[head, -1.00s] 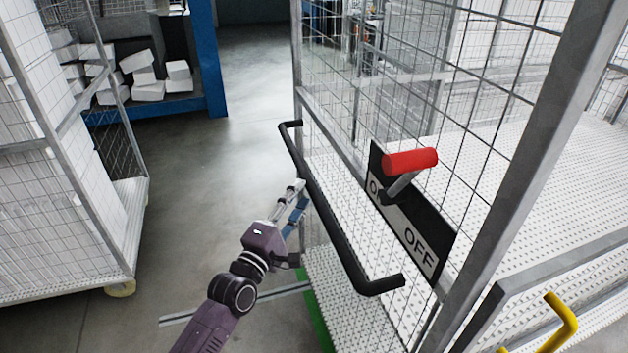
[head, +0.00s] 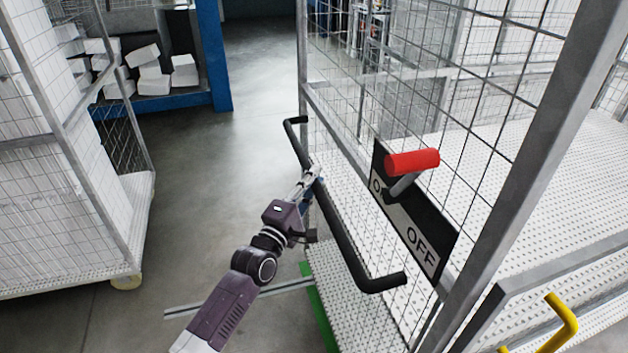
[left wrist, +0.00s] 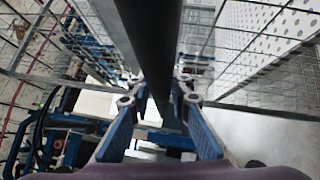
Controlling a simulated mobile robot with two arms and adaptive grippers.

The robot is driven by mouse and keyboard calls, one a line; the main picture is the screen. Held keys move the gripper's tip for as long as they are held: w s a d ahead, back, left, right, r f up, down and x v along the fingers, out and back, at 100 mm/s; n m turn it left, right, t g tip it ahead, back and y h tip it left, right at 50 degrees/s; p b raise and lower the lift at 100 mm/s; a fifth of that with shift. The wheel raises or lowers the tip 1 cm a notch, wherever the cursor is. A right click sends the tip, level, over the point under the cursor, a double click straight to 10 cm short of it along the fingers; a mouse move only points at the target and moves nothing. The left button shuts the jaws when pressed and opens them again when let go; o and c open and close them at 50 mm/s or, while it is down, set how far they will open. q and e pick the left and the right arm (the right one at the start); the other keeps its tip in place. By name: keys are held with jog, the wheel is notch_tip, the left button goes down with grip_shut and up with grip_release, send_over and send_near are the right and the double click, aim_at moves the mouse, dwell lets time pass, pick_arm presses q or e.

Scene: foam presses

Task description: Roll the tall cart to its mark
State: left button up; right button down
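A tall mesh-walled cart (head: 303,95) with white perforated shelves fills the right of the head view. Its long black handle bar (head: 345,243) stands out from its near side. My left gripper (head: 312,178) is at the upper part of this bar. In the left wrist view the bar (left wrist: 155,50) runs between the two blue fingers of the gripper (left wrist: 160,100), which stand apart on either side of it. I cannot tell whether they touch it. A green strip (head: 318,320) shows on the floor by the cart's base. My right gripper is not in view.
A red lever (head: 412,161) and an "OFF" plate (head: 420,245) sit beside the handle. A yellow hooked bar (head: 563,322) is at lower right. Another white caged cart (head: 140,225) stands left. A blue rack (head: 214,60) holds white blocks behind. Clear grey floor lies between the carts.

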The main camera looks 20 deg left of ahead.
pick_arm(q)
grip_shut()
jog(key=shift+d, duration=0.1)
jog(key=shift+w+d, duration=0.65)
jog(key=shift+d, duration=0.25)
jog(key=o, duration=0.7)
grip_release()
jog(key=shift+w+d, duration=0.1)
jog(key=shift+d, duration=0.1)
jog(key=shift+o, duration=0.5)
jog(key=shift+a, duration=0.15)
